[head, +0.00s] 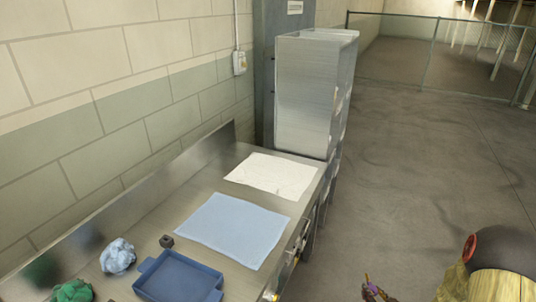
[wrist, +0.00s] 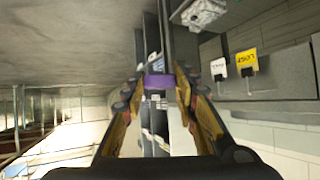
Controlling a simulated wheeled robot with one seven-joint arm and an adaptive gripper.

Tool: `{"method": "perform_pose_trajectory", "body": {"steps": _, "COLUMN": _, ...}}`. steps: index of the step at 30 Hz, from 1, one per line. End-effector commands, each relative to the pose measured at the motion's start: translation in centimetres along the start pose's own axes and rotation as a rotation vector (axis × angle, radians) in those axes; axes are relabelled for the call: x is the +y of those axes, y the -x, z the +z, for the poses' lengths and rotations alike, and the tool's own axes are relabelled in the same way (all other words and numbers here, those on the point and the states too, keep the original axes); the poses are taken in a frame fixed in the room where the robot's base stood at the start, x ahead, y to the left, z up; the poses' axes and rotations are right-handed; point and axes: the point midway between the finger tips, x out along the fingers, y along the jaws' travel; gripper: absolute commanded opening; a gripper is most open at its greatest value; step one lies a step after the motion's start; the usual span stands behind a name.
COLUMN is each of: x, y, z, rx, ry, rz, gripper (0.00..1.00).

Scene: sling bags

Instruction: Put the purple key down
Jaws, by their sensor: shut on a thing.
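The purple key (wrist: 159,82) is in the wrist view, between the fingertips of my gripper (wrist: 158,88). The gripper is shut on it, with the yellow fingers on either side. The fingers hide the key's sides, and its full shape does not show. In the head view part of my gripper (head: 376,291) shows at the bottom edge, over the floor to the right of the metal counter (head: 150,215). The key is too small there to make out clearly.
The counter bears a blue tray (head: 178,278), a light blue cloth (head: 233,229), a white cloth (head: 272,175), a small dark block (head: 166,241) and crumpled cloths. A metal cabinet (head: 308,95) stands at its far end. The wrist view shows a yellow tag (wrist: 246,61) and a white tag (wrist: 218,67).

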Motion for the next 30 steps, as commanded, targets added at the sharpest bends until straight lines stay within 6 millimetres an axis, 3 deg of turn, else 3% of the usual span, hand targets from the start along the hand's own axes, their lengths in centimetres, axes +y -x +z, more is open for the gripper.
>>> {"method": "perform_pose_trajectory", "body": {"steps": 5, "x": -1.9, "y": 0.3, "z": -0.6, "rx": -0.017, "ry": -0.072, "rz": 0.12, "gripper": 0.01}}
{"method": "perform_pose_trajectory", "body": {"steps": 11, "x": -5.6, "y": 1.3, "z": -1.2, "rx": -0.027, "ry": -0.121, "rz": 0.202, "gripper": 0.01}}
{"method": "perform_pose_trajectory", "body": {"steps": 22, "x": -16.1, "y": 1.5, "z": -3.5, "rx": -0.003, "ry": -0.044, "rz": 0.078, "gripper": 0.01}}
{"method": "perform_pose_trajectory", "body": {"steps": 25, "x": -17.6, "y": 1.4, "z": -3.8, "rx": 0.001, "ry": -0.028, "rz": 0.053, "gripper": 0.01}}
{"method": "perform_pose_trajectory", "body": {"steps": 30, "x": -18.4, "y": 1.4, "z": -3.9, "rx": 0.002, "ry": -0.02, "rz": 0.039, "gripper": 0.01}}
